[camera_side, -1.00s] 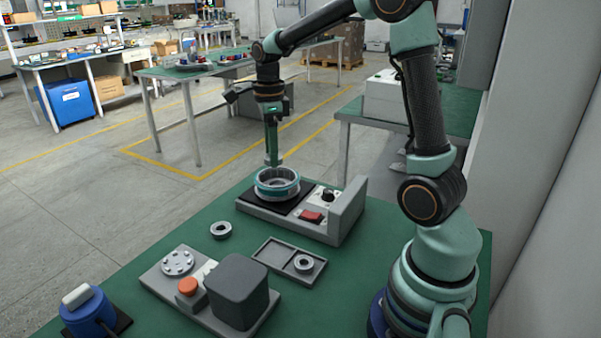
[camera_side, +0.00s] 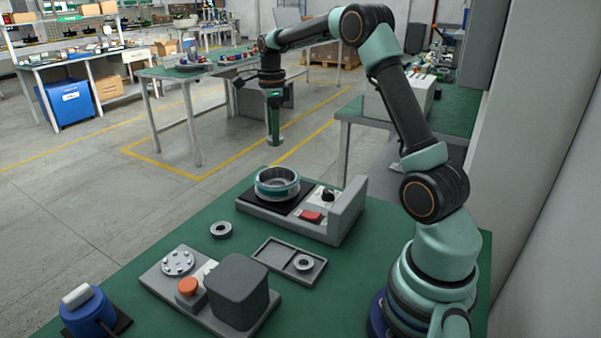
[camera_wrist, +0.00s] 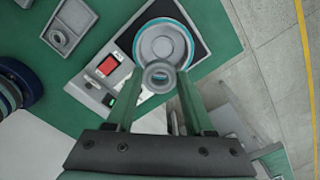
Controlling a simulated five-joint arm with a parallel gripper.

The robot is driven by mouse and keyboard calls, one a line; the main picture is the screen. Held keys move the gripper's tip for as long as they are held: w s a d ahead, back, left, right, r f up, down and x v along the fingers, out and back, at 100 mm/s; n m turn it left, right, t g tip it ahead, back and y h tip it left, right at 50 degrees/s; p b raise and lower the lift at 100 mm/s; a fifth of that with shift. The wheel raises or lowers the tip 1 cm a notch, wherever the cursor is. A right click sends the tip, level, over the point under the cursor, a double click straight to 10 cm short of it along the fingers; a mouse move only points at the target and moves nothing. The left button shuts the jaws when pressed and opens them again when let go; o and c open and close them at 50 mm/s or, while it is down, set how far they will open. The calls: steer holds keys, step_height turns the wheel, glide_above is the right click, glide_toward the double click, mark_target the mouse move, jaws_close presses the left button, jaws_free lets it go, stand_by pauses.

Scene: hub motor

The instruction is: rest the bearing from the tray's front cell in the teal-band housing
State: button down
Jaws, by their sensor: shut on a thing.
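The teal-band housing (camera_side: 277,188) stands upright on the black pad of a grey fixture; the wrist view also shows it (camera_wrist: 152,32). My gripper (camera_side: 273,143) is raised well above it. In the wrist view my gripper (camera_wrist: 160,88) is shut on a grey bearing ring (camera_wrist: 160,67), which overlaps the near rim of the housing in the picture but is held above it. The held bearing is hard to make out in the side view. The grey tray (camera_side: 262,247) has two cells: one is empty, the other holds a bearing (camera_side: 303,262).
Another ring (camera_side: 221,229) lies loose on the green table. The fixture has a red switch (camera_side: 311,216), a black knob and a tall end block (camera_side: 348,208). A dark grey box (camera_side: 238,290), an orange button (camera_side: 188,286) and a blue device (camera_side: 88,312) stand in front.

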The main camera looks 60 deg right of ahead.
glide_above(276, 185)
steer(key=shift+f, duration=4.6)
steer(key=shift+f, duration=0.85)
steer(key=shift+f, duration=0.1)
steer(key=shift+f, duration=0.6)
steer(key=shift+f, duration=0.15)
steer(key=shift+f, duration=0.3)
steer(key=shift+f, duration=0.25)
